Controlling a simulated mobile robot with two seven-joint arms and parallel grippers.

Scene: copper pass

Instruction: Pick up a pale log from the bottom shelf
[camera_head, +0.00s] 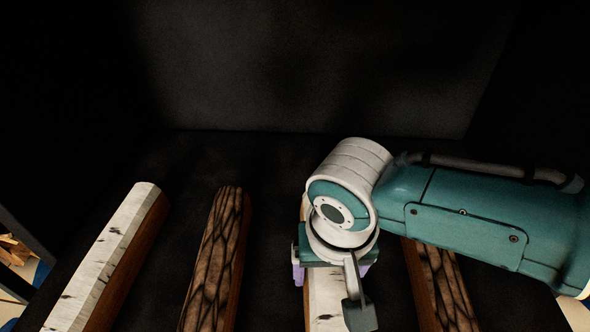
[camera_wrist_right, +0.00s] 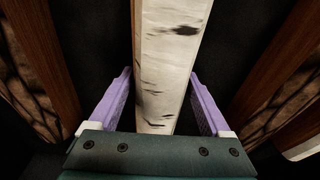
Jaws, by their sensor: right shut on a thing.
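A pale log (camera_head: 323,297) with white bark and dark marks lies lengthwise on the dark shelf, partly hidden under my right arm in the head view. My right gripper (camera_wrist_right: 158,88) points down over it, with one purple finger on each side of the log (camera_wrist_right: 165,70) in the right wrist view. The gripper is shut on this log; whether it is lifted off the shelf I cannot tell. A second pale log (camera_head: 108,262) lies at the left in the head view. My left gripper is not in view.
A dark-barked log (camera_head: 215,262) lies left of the held log, and another (camera_head: 447,287) lies to its right, partly under my arm. The shelf has a dark back wall (camera_head: 310,80). Bare dark shelf (camera_head: 275,215) shows between the logs.

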